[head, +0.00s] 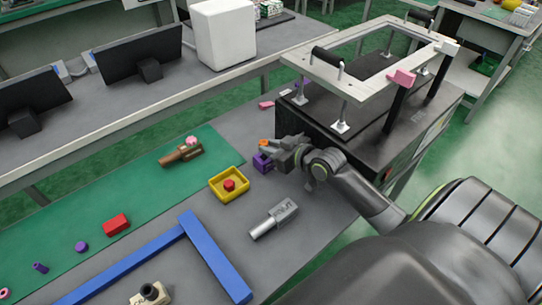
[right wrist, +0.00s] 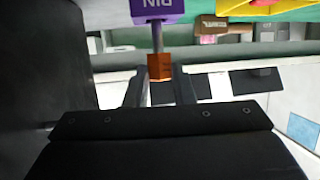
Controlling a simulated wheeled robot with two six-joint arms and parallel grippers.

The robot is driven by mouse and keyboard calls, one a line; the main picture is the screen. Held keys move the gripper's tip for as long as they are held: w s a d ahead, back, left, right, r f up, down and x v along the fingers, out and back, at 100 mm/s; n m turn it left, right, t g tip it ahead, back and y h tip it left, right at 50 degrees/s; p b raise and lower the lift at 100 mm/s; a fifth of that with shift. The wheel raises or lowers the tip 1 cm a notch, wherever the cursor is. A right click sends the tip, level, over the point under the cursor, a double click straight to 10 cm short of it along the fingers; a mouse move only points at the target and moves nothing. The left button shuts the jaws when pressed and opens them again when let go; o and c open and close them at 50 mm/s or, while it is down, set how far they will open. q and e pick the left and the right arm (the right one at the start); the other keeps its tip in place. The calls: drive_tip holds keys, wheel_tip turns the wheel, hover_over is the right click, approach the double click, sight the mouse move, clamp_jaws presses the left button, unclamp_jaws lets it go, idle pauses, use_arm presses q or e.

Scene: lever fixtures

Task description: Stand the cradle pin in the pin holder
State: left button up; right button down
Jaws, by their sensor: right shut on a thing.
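The cradle pin shows in the right wrist view as an orange block-shaped head (right wrist: 160,67) on a thin grey shaft. My right gripper (right wrist: 161,88) is shut on the orange head, with one finger on each side. The purple pin holder (right wrist: 157,9), marked PIN, is at the top of that view, and the shaft reaches its edge. I cannot tell how far the shaft sits in it. In the head view the orange head (head: 264,142) is just above the purple holder (head: 262,163), beside my right gripper (head: 273,148). My left gripper is not in view.
A yellow tray (head: 244,192) with a red button stands left of the holder. A grey metal part (head: 273,220) lies nearer. The black box (head: 355,125) with a pale frame stands to the right. Blue bars (head: 215,262) lie at the front.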

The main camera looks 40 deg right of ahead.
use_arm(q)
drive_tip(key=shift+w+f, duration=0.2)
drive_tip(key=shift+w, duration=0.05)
use_arm(e)
drive_tip(key=shift+f, duration=1.35)
use_arm(q)
drive_tip(key=shift+b, duration=0.3)
use_arm(e)
drive_tip(key=c, duration=1.6)
unclamp_jaws()
drive_tip(key=shift+f, duration=0.1)
drive_tip(key=shift+c, duration=0.2)
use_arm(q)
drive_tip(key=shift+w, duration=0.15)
use_arm(e)
drive_tip(key=o, duration=0.4)
use_arm(q)
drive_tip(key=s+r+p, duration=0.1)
drive_tip(key=p, duration=0.1)
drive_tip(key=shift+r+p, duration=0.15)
drive_tip(key=shift+p, duration=0.15)
use_arm(e)
drive_tip(key=v, duration=1.2)
